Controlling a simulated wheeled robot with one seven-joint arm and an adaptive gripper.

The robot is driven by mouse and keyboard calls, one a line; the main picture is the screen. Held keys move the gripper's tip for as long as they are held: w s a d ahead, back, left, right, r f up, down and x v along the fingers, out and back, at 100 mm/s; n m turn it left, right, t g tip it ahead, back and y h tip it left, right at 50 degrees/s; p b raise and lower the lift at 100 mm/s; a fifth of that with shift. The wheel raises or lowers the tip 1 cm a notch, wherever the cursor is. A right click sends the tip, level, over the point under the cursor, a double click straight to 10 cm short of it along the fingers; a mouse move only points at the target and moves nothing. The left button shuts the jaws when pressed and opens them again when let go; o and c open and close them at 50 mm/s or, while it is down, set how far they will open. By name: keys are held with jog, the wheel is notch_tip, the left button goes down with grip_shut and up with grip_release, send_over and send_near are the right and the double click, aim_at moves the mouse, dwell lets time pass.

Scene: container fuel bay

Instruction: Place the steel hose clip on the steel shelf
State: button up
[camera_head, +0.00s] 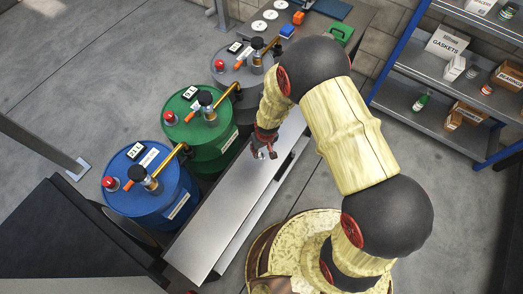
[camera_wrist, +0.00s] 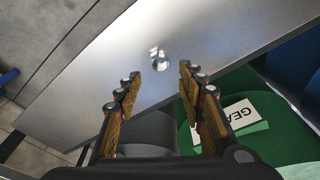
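The steel hose clip (camera_wrist: 159,60) is a small shiny ring in the wrist view. It appears to lie on the long steel shelf (camera_wrist: 110,65), beyond my fingertips. My gripper (camera_wrist: 160,75) is open, with a wide gap between its two fingers and nothing between them. In the head view my gripper (camera_head: 264,148) is low over the upper part of the steel shelf (camera_head: 220,220), which runs in front of the drums. A small pale spot by the fingertips there may be the clip. I cannot tell the exact height of my fingers above the shelf.
Blue (camera_head: 150,190), green (camera_head: 205,135) and grey (camera_head: 235,75) drums with pumps stand along the shelf's left side. A rack (camera_head: 420,70) with boxes and bottles stands at the upper right. The lower part of the steel shelf is bare.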

jog(key=s+d+r+m+t+p, duration=0.1)
jog(key=d+r, duration=0.3)
jog(key=r, duration=1.3)
jog(key=d+r+m+t+p, duration=0.1)
jog(key=d+r, duration=0.2)
jog(key=r, duration=1.4)
jog(key=s+d+r+m+t, duration=0.1)
jog(key=s+d+r, duration=0.2)
jog(key=s+r, duration=0.5)
jog(key=s+d+r, duration=0.4)
jog(key=s+r, duration=0.4)
jog(key=s, duration=0.2)
jog(key=shift+m+t+h, duration=0.3)
jog(key=shift+m+t, duration=0.1)
